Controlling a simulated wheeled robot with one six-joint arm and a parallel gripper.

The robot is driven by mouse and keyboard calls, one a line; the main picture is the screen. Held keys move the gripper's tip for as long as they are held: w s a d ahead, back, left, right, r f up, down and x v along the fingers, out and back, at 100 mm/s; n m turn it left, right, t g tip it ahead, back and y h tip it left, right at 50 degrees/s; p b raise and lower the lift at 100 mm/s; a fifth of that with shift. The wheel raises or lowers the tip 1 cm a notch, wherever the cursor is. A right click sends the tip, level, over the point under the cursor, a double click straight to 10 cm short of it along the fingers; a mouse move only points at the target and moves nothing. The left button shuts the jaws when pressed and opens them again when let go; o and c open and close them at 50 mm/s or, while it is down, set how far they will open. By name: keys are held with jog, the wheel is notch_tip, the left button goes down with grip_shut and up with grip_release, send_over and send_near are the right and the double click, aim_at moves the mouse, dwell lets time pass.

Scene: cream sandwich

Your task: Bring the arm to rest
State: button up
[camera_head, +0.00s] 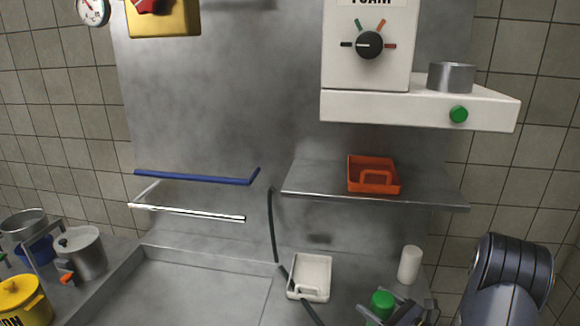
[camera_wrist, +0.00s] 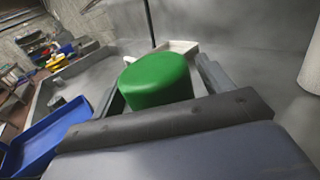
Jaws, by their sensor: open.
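My arm (camera_head: 507,275) reaches in at the lower right of the head view. My gripper (camera_head: 400,310) is low at the bottom edge there, partly cut off, next to a green round-topped thing (camera_head: 383,299). In the wrist view the green thing (camera_wrist: 157,80) stands between the two open fingers of my gripper (camera_wrist: 160,88). Its lower part is hidden by the gripper body. I cannot tell whether a finger touches it.
A white tray (camera_head: 310,292) lies just left of the green thing, and a white cylinder (camera_head: 410,265) stands behind my gripper. A steel shelf (camera_head: 310,181) with an orange tray (camera_head: 372,160) hangs above. A blue tray (camera_wrist: 45,140) is left in the wrist view.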

aim_at(378, 294)
jog(key=shift+w+r, duration=0.2)
jog(key=shift+r, duration=0.4)
jog(key=shift+a+r+b, duration=0.1)
jog(key=shift+r+b, duration=0.3)
jog(key=shift+r, duration=1.05)
jog(key=shift+f, duration=0.1)
